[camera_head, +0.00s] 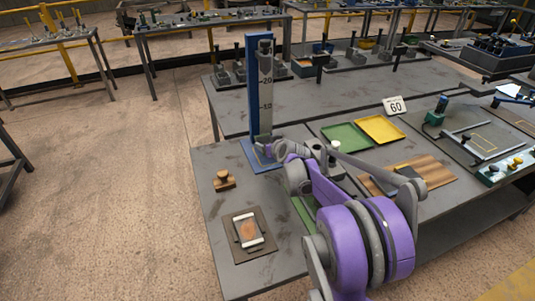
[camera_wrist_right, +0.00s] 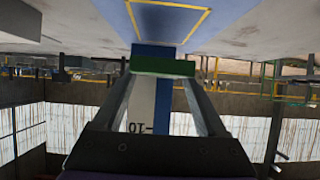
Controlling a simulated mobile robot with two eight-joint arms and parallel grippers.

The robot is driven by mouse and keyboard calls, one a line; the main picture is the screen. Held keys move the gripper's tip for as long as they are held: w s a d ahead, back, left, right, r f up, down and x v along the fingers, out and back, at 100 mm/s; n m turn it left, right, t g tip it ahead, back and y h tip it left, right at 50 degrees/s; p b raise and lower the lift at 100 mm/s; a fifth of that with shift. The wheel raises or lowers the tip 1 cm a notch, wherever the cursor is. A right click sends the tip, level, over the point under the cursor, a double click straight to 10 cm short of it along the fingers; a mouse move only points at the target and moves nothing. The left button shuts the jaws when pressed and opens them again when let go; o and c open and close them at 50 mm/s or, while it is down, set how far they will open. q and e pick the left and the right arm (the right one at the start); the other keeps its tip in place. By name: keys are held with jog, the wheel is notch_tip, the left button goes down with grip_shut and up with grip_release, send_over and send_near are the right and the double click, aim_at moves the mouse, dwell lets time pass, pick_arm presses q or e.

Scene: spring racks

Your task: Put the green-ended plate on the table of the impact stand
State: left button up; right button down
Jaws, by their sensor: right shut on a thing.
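The impact stand (camera_head: 252,85) is a tall blue column with a white scale marked 20 and 10. It rises from a flat blue table (camera_head: 250,155) at the bench's far left corner. In the right wrist view this blue table, with a yellow outline (camera_wrist_right: 168,18), is at the top, upside down. My right gripper (camera_head: 265,150) is low in front of the column, over the blue table. Its fingers (camera_wrist_right: 161,72) are shut on the green-ended plate, whose green end (camera_wrist_right: 162,67) shows between them. Whether the plate touches the table cannot be told. My left gripper is not in view.
A green tray (camera_head: 345,137) and a yellow tray (camera_head: 381,129) lie right of the stand, by a sign reading 60 (camera_head: 395,106). A wooden knob (camera_head: 224,180) and a small framed plate (camera_head: 246,232) lie at the left front. Bare bench surrounds them.

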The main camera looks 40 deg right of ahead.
aim_at(268, 159)
jog(key=shift+f, duration=2.15)
jog(key=shift+f+b, duration=0.1)
jog(key=shift+b, duration=0.2)
grip_release()
jog(key=shift+r, duration=0.2)
jog(key=p+v, duration=0.1)
jog(key=v, duration=1.1)
jog(key=shift+f, duration=0.1)
jog(key=shift+d, duration=0.1)
